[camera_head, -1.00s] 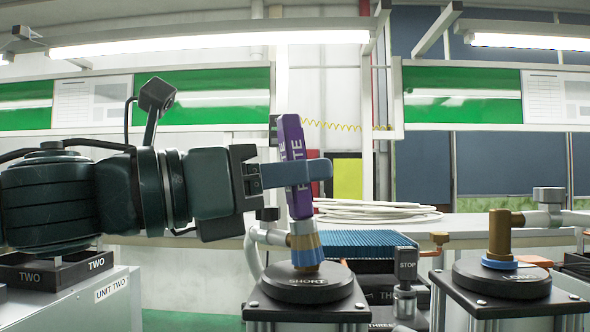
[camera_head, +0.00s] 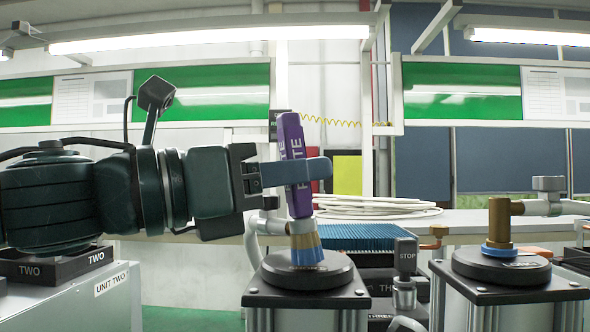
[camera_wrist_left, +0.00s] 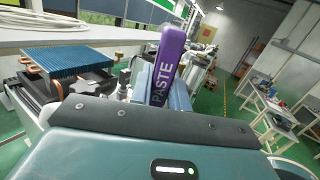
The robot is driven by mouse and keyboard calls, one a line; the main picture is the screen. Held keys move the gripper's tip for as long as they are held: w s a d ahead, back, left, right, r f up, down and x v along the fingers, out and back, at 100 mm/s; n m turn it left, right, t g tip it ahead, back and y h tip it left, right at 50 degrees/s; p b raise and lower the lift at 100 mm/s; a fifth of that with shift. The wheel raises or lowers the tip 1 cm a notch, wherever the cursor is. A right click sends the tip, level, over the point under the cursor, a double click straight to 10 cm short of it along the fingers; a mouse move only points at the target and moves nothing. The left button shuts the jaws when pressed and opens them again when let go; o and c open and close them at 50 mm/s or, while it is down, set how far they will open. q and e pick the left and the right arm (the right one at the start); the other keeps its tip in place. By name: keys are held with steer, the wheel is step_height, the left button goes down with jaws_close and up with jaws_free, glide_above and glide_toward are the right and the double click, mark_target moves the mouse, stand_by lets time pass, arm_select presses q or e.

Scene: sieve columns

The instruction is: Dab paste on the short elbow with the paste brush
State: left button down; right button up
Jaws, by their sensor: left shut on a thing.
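My left gripper (camera_head: 290,173) is shut on the paste brush (camera_head: 294,150), which has a purple handle marked PASTE. The brush hangs nearly upright, bristles down, in front of the left pedestal's black round plate (camera_head: 330,274). Its tan bristles (camera_head: 305,243) have blue at the lower end. The purple handle also shows in the left wrist view (camera_wrist_left: 168,62). My right gripper is not in view.
On the right pedestal a brass elbow (camera_head: 499,222) with a blue ring stands joined to a grey pipe. A STOP post (camera_head: 405,258) stands between the pedestals. A blue finned block (camera_head: 360,236) and coiled white tubing (camera_head: 370,206) lie behind. A black TWO tray (camera_head: 55,268) sits at left.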

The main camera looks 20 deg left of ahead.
mark_target(295, 112)
arm_select(q)
steer(key=shift+w+a, duration=0.1)
steer(key=shift+w, duration=0.3)
stand_by(0.9)
stand_by(0.4)
steer(key=shift+s, duration=0.35)
steer(key=shift+r, duration=0.15)
step_height(295, 112, up, 5)
steer(key=p, duration=0.4)
steer(key=shift+p, duration=0.3)
steer(key=shift+r+p, duration=0.7)
steer(key=shift+r, duration=0.2)
